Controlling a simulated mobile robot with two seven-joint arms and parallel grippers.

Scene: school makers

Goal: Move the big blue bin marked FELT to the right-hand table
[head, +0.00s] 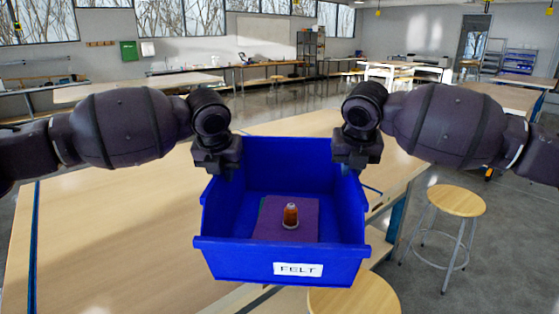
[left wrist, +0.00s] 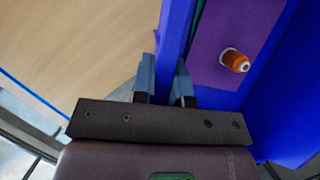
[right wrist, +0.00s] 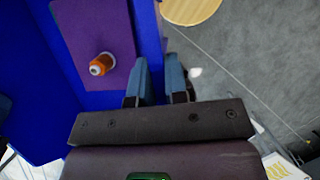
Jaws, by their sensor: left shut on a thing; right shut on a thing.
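The big blue bin (head: 220,262) with a white FELT label (head: 298,269) is in the middle of the head view, upright. A purple felt sheet (head: 265,222) and an orange thread spool (head: 290,216) are inside it. My left gripper (head: 222,172) is shut on the bin's left wall; in the left wrist view its fingers (left wrist: 165,85) straddle that wall. My right gripper (head: 350,170) is shut on the right wall; in the right wrist view its fingers (right wrist: 158,82) pinch it. The spool also shows in both wrist views. Whether the bin's underside touches anything is hidden.
A wooden table (head: 110,240) lies behind and left of the bin. A round stool (head: 456,201) stands to the right, and another stool seat (head: 355,297) is just below the bin. Grey floor (head: 420,255) is open at right. Another table (head: 510,97) is at far right.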

